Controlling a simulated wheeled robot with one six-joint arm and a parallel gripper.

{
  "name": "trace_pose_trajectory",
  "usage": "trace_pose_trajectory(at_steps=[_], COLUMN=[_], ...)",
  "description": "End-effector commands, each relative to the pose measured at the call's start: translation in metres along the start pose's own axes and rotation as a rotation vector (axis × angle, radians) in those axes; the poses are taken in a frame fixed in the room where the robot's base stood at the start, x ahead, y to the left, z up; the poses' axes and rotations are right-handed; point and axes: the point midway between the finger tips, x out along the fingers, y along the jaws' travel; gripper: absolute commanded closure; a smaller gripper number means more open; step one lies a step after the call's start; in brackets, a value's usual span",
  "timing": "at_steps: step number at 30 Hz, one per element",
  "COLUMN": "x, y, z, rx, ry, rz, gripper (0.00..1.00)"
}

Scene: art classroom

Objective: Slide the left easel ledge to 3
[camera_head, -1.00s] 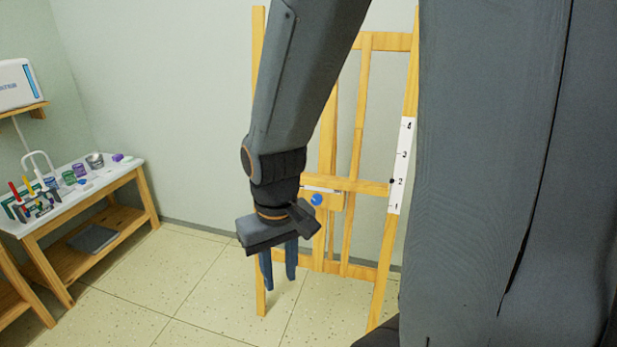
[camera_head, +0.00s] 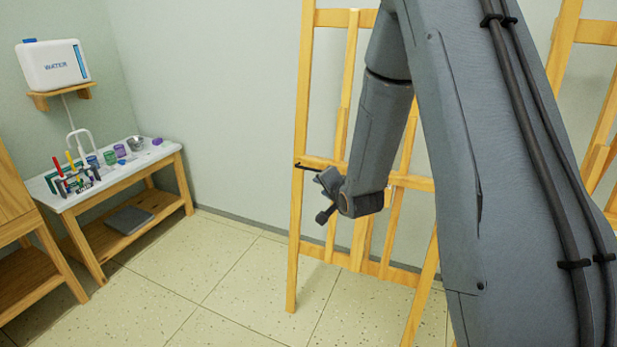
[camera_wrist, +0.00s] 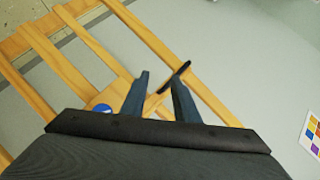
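The left wooden easel (camera_head: 297,230) stands behind my arm in the head view, and it also shows in the wrist view (camera_wrist: 66,72). Its ledge (camera_head: 412,182) is a horizontal wooden bar across the frame, partly hidden by my arm. A black piece (camera_head: 307,167) sticks out at the ledge's left end and also shows in the wrist view (camera_wrist: 182,68). A blue round knob (camera_wrist: 102,107) is left of my fingers in the wrist view. My gripper (camera_wrist: 161,78) is open, with its two fingers apart near the ledge; contact cannot be told. The number scale is hidden.
A white-topped table (camera_head: 165,150) with cups and tools stands at the left, below a water container (camera_head: 52,65) on a wall shelf. A second easel (camera_head: 563,40) is at the right, partly behind my arm. The tiled floor (camera_head: 215,270) between is clear.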

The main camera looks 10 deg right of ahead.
Motion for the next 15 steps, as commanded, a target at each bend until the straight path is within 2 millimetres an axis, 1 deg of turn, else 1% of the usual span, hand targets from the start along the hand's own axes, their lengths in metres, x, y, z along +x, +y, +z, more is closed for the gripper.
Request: trace_pose_trajectory(at_steps=[1, 4, 6, 9, 15], x=[0.018, 0.036, 0.043, 0.047, 0.053], y=[0.005, -0.002, -0.005, -0.008, -0.015], z=[0.0, -0.004, -0.005, -0.006, -0.009], rx=[0.078, 0.224, 0.305, 0.388, 0.444], ry=[0.018, 0.039, 0.041, 0.036, 0.028], rz=[-0.07, -0.215, -0.296, -0.38, -0.442], gripper=[0.72, 0.72, 0.72, 0.72, 0.72])
